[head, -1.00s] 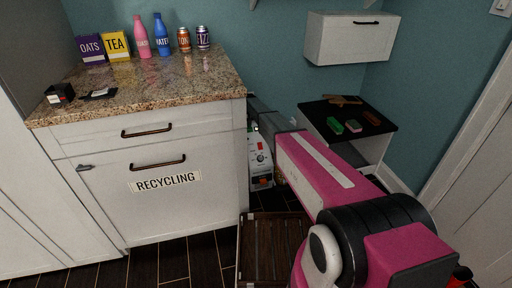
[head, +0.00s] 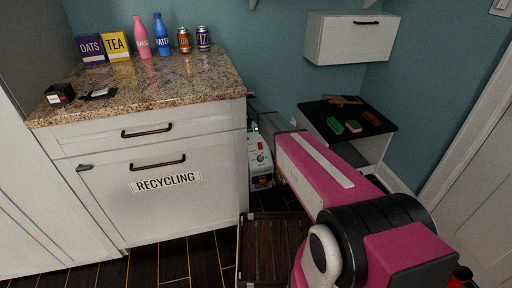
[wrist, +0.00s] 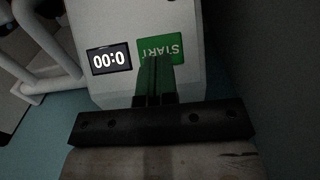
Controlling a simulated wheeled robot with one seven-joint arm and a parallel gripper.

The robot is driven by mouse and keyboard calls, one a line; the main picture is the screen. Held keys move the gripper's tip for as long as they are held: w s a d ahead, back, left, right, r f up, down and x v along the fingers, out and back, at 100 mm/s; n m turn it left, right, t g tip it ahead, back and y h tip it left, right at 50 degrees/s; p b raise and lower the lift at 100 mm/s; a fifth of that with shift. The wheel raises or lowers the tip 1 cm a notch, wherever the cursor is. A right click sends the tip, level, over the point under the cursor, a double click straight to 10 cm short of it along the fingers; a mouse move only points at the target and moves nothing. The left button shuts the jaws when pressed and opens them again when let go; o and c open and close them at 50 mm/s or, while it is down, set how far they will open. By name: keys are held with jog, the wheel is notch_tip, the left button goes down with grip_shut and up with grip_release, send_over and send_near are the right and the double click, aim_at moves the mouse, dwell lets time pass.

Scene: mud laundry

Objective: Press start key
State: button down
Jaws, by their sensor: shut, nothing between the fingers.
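The green start key (wrist: 172,44) shows in the wrist view, its START lettering upside down, on a white panel (wrist: 112,20). A dark display (wrist: 109,59) reading 00:0, also upside down, sits left of the key. My gripper (wrist: 155,66) is shut and empty, its fingertips over the key's lower left part in the picture. I cannot tell whether they touch the key. In the head view my pink arm reaches toward the gap right of the counter, and the fingertips cannot be made out there.
A white appliance (head: 257,150) with a red control stands in the gap beside the recycling cabinet (head: 110,205). A granite counter (head: 190,85) holds boxes, bottles and cans. A black-topped shelf (head: 380,127) stands right of my arm. A slatted brown rack (head: 262,250) lies on the floor below.

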aim_at(249, 130)
jog(key=shift+f, duration=0.55)
jog(key=shift+r, duration=0.15)
notch_tip(249, 130, up, 7)
dwell(0.8)
jog(key=s+d+r+m, duration=0.1)
jog(key=s+d+r, duration=0.2)
jog(key=s, duration=1.4)
jog(key=s+d+r+m, duration=0.1)
jog(key=s+d+r, duration=0.2)
jog(key=s+d, duration=0.8)
jog(key=s+d+r+m, duration=0.1)
jog(key=s+d, duration=0.6)
jog(key=s, duration=1.8)
jog(key=shift+s+d+r, duration=0.15)
jog(key=shift+d+r, duration=0.1)
jog(key=shift+r, duration=0.65)
